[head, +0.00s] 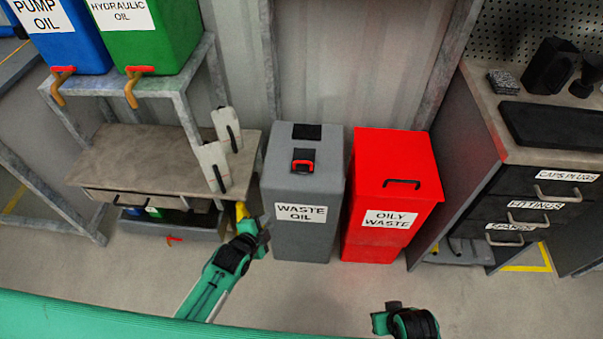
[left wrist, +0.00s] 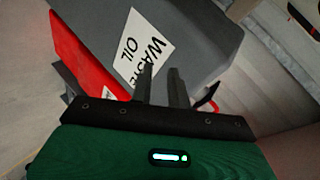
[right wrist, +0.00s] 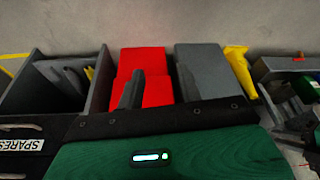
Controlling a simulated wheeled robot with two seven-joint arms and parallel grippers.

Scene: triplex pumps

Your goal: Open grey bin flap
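The grey bin (head: 303,233) labelled WASTE OIL stands upright on the floor against the wall. On its top are a dark square patch (head: 307,131) and, nearer me, a dark patch with a red handle (head: 303,166); I cannot tell whether the flap is open. The bin fills the upper middle of the left wrist view (left wrist: 200,40). My left gripper (head: 266,222) is beside the bin's front left side, below its top; its fingers (left wrist: 161,67) are a little apart and empty. My right gripper (right wrist: 160,72) is open and empty, low in front of the bins.
A red OILY WASTE bin (head: 390,200) stands close to the right. A drawer cabinet (head: 515,190) is further right. On the left are a low bench (head: 150,165) with two white-grey plates and a yellow object (head: 241,211) near my left gripper. The floor in front is clear.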

